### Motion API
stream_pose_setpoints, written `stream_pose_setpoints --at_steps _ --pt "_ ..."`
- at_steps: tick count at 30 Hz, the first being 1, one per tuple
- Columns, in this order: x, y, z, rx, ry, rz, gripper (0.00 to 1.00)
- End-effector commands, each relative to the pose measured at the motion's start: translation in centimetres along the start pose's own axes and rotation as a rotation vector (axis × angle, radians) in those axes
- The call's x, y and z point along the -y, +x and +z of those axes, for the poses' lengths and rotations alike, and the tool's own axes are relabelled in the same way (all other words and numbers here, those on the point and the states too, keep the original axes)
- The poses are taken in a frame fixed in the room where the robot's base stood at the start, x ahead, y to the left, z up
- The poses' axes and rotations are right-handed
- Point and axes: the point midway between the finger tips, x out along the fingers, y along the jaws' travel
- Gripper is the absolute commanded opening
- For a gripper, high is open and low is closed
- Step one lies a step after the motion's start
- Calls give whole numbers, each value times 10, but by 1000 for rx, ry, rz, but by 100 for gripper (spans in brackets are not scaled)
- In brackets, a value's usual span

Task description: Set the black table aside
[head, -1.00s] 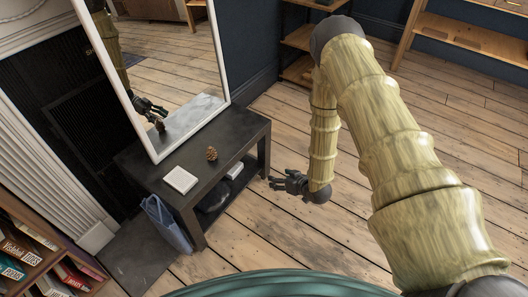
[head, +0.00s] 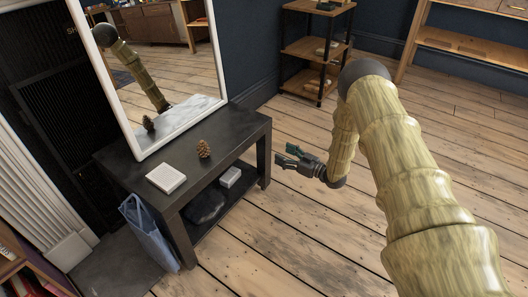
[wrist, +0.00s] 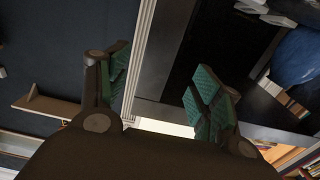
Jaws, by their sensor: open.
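The black table (head: 225,150) is a low two-tier table standing on the floorboards at the left of the head view. A white-framed mirror, a white box (head: 166,177) and a pinecone (head: 204,148) are on its top. My gripper (head: 285,156) is open and empty, to the right of the table's right end and apart from it. In the wrist view my gripper's two green-padded fingers (wrist: 160,90) are spread. A dark surface with a pale edge lies beyond them; I cannot tell for certain that it is the table.
The mirror (head: 150,75) leans at the table's back. A wooden shelf unit (head: 316,48) stands behind. Floor in front and right is clear.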

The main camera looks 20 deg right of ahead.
Motion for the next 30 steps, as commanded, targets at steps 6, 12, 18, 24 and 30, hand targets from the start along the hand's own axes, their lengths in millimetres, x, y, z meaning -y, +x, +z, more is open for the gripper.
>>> stream_pose_setpoints --at_steps 6,12,18,24,30 --pt "-1 14 1 -7 -6 -8 65" --pt "-1 44 3 -6 -5 -8 65" --pt "0 76 3 -6 -5 -8 65" --pt "-1 99 1 -6 -5 -6 65" --pt "-1 108 0 -5 -4 -5 65"
